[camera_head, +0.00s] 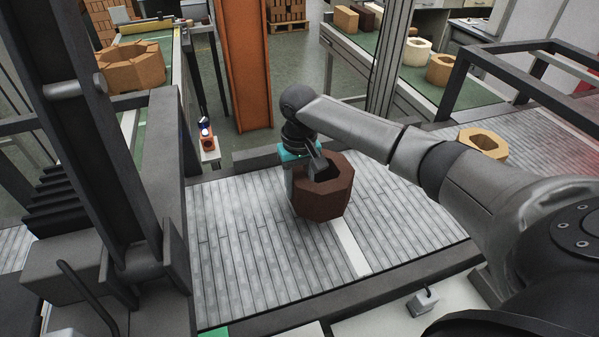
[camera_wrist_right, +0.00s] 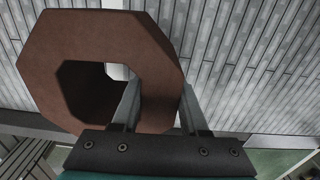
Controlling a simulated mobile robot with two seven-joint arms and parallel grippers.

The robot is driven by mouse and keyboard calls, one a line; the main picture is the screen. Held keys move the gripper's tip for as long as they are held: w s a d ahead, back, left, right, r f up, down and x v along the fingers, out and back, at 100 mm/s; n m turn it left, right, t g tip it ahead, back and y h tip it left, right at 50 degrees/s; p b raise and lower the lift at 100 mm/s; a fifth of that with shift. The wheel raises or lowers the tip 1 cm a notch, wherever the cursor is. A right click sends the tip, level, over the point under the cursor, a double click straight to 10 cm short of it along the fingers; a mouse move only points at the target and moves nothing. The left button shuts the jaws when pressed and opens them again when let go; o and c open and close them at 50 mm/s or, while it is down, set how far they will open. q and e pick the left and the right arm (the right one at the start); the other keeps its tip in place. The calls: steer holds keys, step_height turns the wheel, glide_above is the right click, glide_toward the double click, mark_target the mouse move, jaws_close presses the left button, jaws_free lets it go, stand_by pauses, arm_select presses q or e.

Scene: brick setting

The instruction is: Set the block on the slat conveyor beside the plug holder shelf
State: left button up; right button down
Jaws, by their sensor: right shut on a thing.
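A dark brown octagonal block (camera_head: 322,199) with a hole through it is at the middle of the head view, over the slat conveyor (camera_head: 240,240). My right gripper (camera_head: 316,164) is shut on the wall of the block, one finger in the hole and one outside. In the right wrist view the block (camera_wrist_right: 70,35) fills the upper left, and the right gripper (camera_wrist_right: 158,108) grips its right wall. I cannot tell whether the block touches the slats. My left gripper is not in view. I cannot make out the plug holder shelf for certain.
A tan octagonal block (camera_head: 483,143) sits on the conveyor at right. Another large tan block (camera_head: 132,66) is on the green table at back left. An orange post (camera_head: 243,60) stands behind the conveyor. A dark frame rises at left. The slats left of the brown block are clear.

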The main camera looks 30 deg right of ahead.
steer(key=shift+w+f+b, duration=0.1)
steer(key=shift+f+b, duration=0.35)
steer(key=shift+f, duration=1.85)
steer(key=shift+f, duration=0.1)
steer(key=shift+c, duration=2.1)
jaws_free()
steer(key=shift+f, duration=0.15)
step_height(320, 180, up, 12)
steer(key=shift+r+p, duration=0.2)
steer(key=shift+p, duration=0.9)
